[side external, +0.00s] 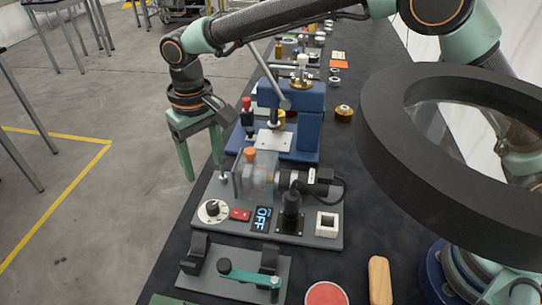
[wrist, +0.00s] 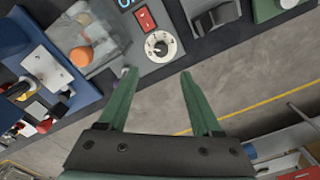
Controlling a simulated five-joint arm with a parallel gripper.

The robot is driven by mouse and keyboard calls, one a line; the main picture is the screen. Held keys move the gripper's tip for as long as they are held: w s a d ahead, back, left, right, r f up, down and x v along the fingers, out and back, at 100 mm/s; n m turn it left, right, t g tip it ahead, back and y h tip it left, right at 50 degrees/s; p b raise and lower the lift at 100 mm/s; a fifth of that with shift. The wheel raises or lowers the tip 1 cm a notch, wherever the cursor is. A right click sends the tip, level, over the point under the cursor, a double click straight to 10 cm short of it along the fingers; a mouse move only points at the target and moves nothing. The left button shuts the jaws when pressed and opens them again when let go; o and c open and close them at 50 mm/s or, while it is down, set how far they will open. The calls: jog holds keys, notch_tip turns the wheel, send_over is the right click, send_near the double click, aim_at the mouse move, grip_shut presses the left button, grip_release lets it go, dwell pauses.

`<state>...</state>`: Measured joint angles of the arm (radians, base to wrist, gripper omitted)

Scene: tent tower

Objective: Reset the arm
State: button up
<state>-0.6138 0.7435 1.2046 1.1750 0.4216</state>
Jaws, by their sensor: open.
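My gripper (side external: 203,155) is at the end of my arm, pointing down, with two green fingers spread apart. It hangs just past the left edge of the dark bench, beside a grey machine panel. In the wrist view the open gripper (wrist: 157,85) has nothing between its fingertips except a strip of the bench edge and the concrete floor. The grey panel (side external: 318,232) carries a dial (side external: 212,211), a red switch (side external: 240,214) and a display reading OFF (side external: 262,219). The dial also shows in the wrist view (wrist: 160,46), ahead of the fingertips.
A blue press-like fixture (side external: 309,125) stands behind the panel. A grey plate with a green lever (side external: 246,274) is in front. A large black ring (side external: 385,150) blocks part of the right side. A wooden handle (side external: 380,280) lies at the front. Open floor (side external: 110,200) is at left.

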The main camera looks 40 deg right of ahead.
jog(key=shift+r, duration=0.3)
jog(key=s+d+r+m+t, duration=0.1)
jog(key=d+r, duration=0.4)
jog(key=d, duration=0.3)
jog(key=s+d+r+t, duration=0.1)
jog(key=d+r, duration=0.5)
jog(key=d, duration=0.1)
jog(key=s+d+m+t, duration=0.1)
jog(key=s+d+t, duration=0.2)
jog(key=s+d, duration=0.9)
jog(key=d, duration=0.3)
jog(key=shift+s+d, duration=0.15)
jog(key=shift+s, duration=0.1)
